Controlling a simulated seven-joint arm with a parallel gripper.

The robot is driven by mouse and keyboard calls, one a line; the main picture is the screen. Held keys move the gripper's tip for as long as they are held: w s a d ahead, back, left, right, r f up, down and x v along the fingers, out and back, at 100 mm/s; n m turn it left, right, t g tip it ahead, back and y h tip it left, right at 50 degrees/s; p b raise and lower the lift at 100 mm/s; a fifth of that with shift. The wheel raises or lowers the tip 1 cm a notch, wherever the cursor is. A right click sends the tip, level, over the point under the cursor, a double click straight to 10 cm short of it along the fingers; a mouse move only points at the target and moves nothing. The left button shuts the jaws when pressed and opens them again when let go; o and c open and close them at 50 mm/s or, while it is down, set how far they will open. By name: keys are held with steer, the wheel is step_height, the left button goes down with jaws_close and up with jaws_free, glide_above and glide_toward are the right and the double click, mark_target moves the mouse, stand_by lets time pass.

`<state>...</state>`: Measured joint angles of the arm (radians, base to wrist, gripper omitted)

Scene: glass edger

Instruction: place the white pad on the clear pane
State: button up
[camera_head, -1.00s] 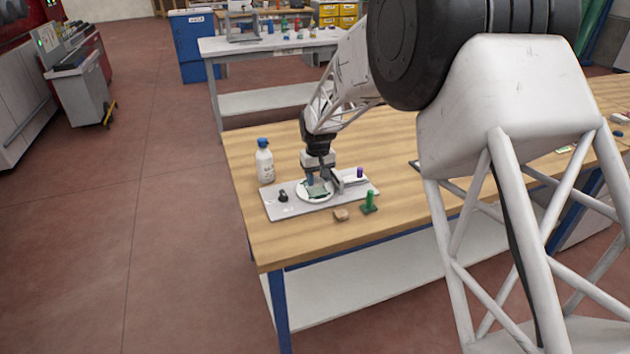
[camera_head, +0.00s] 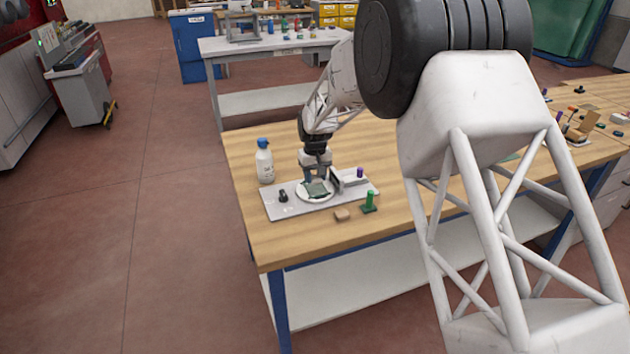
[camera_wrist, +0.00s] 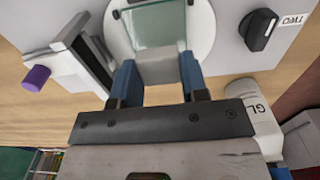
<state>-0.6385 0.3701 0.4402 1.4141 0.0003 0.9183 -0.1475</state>
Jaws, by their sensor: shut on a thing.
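My gripper (camera_wrist: 157,82) has blue fingers shut on the white pad (camera_wrist: 158,66), a pale block between the fingertips. The clear pane (camera_wrist: 155,25) is a greenish glass square lying on a round white disc (camera_wrist: 203,32). In the wrist view the pad overlaps the pane's near edge; I cannot tell whether they touch. In the head view my gripper (camera_head: 312,181) is low over the pane (camera_head: 320,189) and the disc (camera_head: 304,197), and the pad cannot be made out there.
The grey base plate (camera_head: 284,211) carries a black knob (camera_head: 283,196), an upright dark-faced stop (camera_head: 336,176) and a purple peg (camera_head: 360,172). A white bottle (camera_head: 265,163) stands behind.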

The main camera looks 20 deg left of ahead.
mark_target(315, 177)
steer(key=shift+f, duration=1)
steer(key=shift+f, duration=0.15)
steer(key=o, duration=0.9)
step_height(315, 177, up, 12)
steer(key=shift+r, duration=0.15)
stand_by(0.5)
